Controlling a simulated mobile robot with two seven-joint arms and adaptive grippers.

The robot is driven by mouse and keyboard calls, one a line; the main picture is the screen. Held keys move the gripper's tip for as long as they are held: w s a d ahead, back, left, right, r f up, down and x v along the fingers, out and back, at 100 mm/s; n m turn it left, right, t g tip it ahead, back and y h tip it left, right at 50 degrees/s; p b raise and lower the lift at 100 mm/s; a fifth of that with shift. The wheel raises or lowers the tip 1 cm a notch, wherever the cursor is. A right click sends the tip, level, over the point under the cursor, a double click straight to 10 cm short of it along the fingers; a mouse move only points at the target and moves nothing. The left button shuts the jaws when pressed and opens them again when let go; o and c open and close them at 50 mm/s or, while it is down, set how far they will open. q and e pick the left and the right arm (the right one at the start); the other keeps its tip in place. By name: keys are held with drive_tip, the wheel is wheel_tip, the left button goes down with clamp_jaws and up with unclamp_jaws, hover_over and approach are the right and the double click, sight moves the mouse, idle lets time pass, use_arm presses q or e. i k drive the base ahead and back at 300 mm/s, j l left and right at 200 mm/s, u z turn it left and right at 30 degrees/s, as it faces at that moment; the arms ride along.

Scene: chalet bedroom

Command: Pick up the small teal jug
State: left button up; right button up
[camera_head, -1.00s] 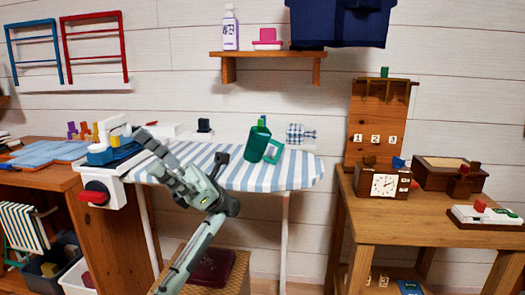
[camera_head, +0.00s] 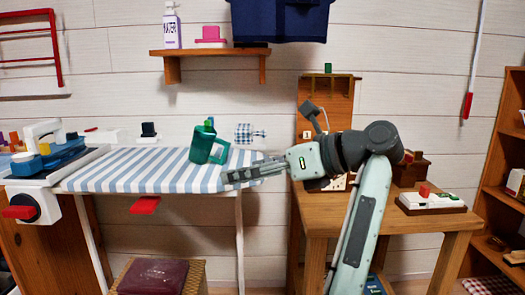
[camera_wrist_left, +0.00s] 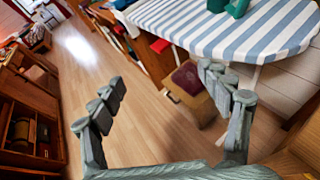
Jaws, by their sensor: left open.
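The teal jug (camera_head: 201,146) stands near the back of the blue-and-white striped ironing board (camera_head: 130,172), with its handle on the right. A small green thing shows just above its rim. My left gripper (camera_head: 230,177) is at the board's right end, pointing left, in front of and below the jug and apart from it. In the left wrist view the gripper (camera_wrist_left: 166,88) is open with nothing between its fingers. That view shows only the jug's lower part (camera_wrist_left: 238,8), cut off at the top edge. My right gripper is in neither view.
A checked item (camera_head: 244,133) is right of the jug, by the wall. A wooden shelf (camera_head: 210,52) hangs above. A wooden table (camera_head: 415,222) stands right, partly behind my arm. A stool with a dark red box (camera_head: 153,276) is below the board. The board's middle is clear.

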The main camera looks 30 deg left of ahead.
sight(205, 137)
drive_tip(key=z, duration=0.45)
drive_tip(key=j+z, duration=0.1)
drive_tip(key=z, duration=0.35)
drive_tip(key=j+z, duration=0.1)
drive_tip(key=z, duration=0.35)
drive_tip(key=j+z, duration=0.1)
drive_tip(key=z, duration=0.35)
drive_tip(key=j+z, duration=0.1)
drive_tip(key=z, duration=0.8)
drive_tip(key=j+z, duration=0.15)
drive_tip(key=z, duration=0.3)
drive_tip(key=k+j+u, duration=0.2)
drive_tip(key=u, duration=0.5)
drive_tip(key=k+j+u, duration=0.1)
drive_tip(key=u, duration=0.35)
drive_tip(key=j+u, duration=0.15)
drive_tip(key=u, duration=0.35)
drive_tip(key=j+u, duration=0.1)
drive_tip(key=u, duration=0.4)
drive_tip(key=j+u, duration=0.15)
drive_tip(key=u, duration=0.35)
drive_tip(key=j+u, duration=0.15)
drive_tip(key=u, duration=0.3)
